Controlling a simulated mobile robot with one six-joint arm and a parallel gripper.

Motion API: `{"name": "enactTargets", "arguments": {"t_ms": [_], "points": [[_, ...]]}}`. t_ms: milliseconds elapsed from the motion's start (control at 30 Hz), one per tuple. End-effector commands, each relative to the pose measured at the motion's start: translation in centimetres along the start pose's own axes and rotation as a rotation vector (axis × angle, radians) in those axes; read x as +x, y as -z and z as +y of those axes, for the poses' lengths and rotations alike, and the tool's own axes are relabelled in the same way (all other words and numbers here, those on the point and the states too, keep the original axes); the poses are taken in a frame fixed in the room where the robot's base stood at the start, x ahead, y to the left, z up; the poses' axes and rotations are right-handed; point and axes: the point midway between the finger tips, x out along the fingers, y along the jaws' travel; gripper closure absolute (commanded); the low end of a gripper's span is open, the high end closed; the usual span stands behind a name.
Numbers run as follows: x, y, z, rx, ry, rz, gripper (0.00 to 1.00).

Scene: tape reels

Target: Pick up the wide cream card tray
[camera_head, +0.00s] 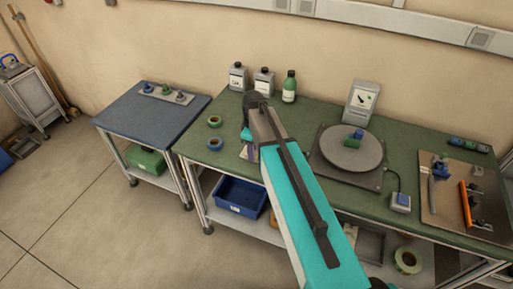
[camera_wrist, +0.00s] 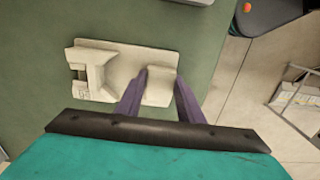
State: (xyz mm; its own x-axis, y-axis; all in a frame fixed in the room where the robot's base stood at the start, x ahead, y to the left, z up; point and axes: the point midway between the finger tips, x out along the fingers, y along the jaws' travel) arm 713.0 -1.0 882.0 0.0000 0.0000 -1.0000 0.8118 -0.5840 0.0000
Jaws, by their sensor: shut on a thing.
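The wide cream card tray (camera_wrist: 122,62) shows in the wrist view as a flat plate with a raised notched holder at its left and a raised block at its right. My gripper (camera_wrist: 160,80) has its two purple fingers on either side of the right block and is shut on it. The tray is over the green bench top; I cannot tell whether it still touches it. In the head view my arm hides most of the tray, and my gripper (camera_head: 250,152) is near the bench's left front.
Two tape rolls (camera_head: 214,121) (camera_head: 215,144) lie left of my gripper. Bottles (camera_head: 289,87) stand behind it. A round turntable (camera_head: 350,150) is to the right. A blue bin (camera_head: 240,195) sits on the shelf below. A blue-topped side table (camera_head: 150,118) stands left, across a gap.

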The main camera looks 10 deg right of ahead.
Motion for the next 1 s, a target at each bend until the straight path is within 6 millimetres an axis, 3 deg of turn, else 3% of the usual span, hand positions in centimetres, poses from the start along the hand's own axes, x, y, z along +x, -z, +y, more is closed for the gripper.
{"name": "enactTargets", "arguments": {"t_ms": [433,1000], "points": [[-1.7,0.0,0.0,0.0,-0.002,0.001,0.93],[-8.2,0.1,0.1,0.0,-0.002,0.001,0.93]]}}
